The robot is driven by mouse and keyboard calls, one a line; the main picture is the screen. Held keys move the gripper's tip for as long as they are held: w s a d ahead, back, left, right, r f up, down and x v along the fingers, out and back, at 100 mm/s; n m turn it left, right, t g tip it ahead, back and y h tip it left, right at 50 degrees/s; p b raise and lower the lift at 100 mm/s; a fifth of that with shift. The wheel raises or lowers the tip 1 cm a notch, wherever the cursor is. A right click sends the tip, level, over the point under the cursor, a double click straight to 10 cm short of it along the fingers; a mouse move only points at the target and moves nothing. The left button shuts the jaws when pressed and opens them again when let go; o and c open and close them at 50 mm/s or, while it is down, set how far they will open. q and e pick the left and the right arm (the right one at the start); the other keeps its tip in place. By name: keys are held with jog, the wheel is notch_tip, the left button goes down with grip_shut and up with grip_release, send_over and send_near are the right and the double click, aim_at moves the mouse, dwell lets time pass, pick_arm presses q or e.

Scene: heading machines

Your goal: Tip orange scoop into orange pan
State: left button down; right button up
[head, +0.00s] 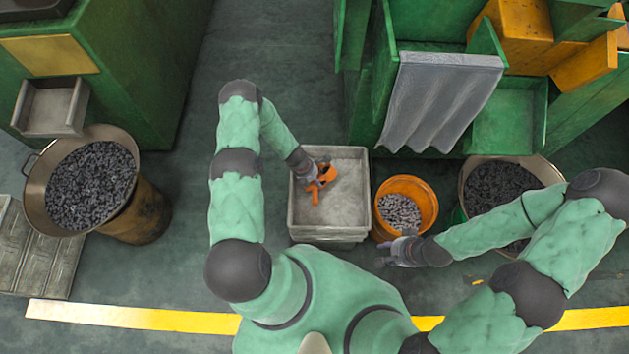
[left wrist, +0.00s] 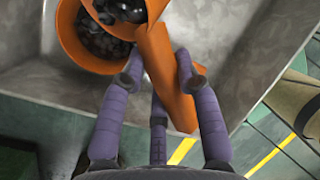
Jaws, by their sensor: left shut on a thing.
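My left gripper (head: 312,174) is shut on the handle of an orange scoop (head: 325,176), above the grey bin. In the left wrist view the purple fingers (left wrist: 160,78) close around the handle of the scoop (left wrist: 158,60). The scoop's bowl holds dark small pieces (left wrist: 100,38). The orange pan (head: 429,200), a round bucket-like container, stands right of the bin and holds grey small pieces (head: 400,211). My right gripper (head: 386,257) is just below the pan in the picture, apart from the scoop; its finger opening is unclear.
The grey square bin (head: 303,218) lies under the scoop, its inside mostly bare. A large pan of dark pieces (head: 467,186) stands right of the orange pan, partly behind my right arm. Another full pan (head: 40,205) is far left. Green machines (head: 140,70) stand behind.

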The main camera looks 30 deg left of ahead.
pick_arm(q)
jog(key=shift+a, duration=0.1)
jog(key=shift+s+a+f+b, duration=0.1)
jog(key=shift+f+b, duration=0.15)
jog(key=shift+b, duration=0.3)
jog(key=shift+a+f+n+h+b, duration=0.1)
jog(key=shift+a+f+h+b, duration=0.3)
jog(key=shift+h+b, duration=1.4)
jog(key=shift+a+f+n+h+b, duration=0.2)
jog(key=shift+f+h+b, duration=0.45)
jog(key=shift+b, duration=2.25)
jog(key=shift+a+f+h+b, duration=0.35)
jog(key=shift+h+b, duration=1)
jog(key=shift+b, duration=1)
jog(key=shift+r, duration=0.1)
